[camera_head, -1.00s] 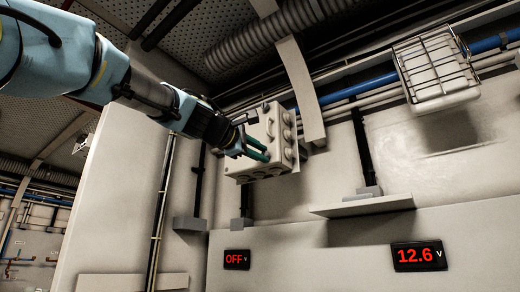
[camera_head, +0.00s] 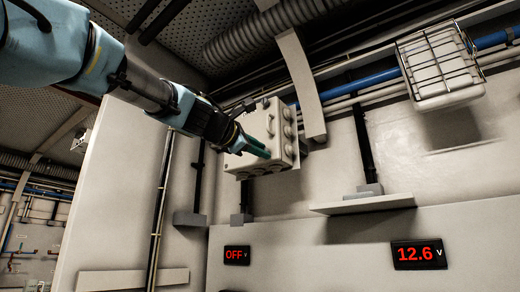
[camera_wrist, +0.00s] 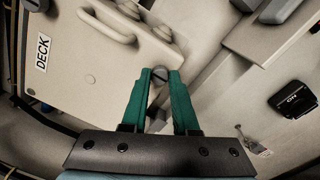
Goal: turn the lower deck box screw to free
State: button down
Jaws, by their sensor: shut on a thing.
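The deck box (camera_head: 256,131) is a pale box mounted high on the wall, with round fittings along its side and underside. In the wrist view its lid (camera_wrist: 88,62) shows a DECK label and a handle. A grey slotted screw head (camera_wrist: 159,75) sits at the lid's edge, between the green fingertips. My gripper (camera_wrist: 160,78) is shut on this screw. In the head view my gripper (camera_head: 260,150) reaches the lower part of the box's front, and its fingers hide the screw there.
A small wall shelf (camera_head: 362,204) sits to the right of the box. A caged lamp (camera_head: 438,68) hangs at the upper right. Displays below read OFF (camera_head: 237,255) and 12.6 V (camera_head: 419,255). A ribbed duct (camera_head: 262,37) and pipes run above.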

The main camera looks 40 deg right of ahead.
jog(key=c, duration=0.7)
grip_release()
jog(key=b+v, duration=0.3)
jog(key=v, duration=0.8)
jog(key=shift+w+d, duration=0.1)
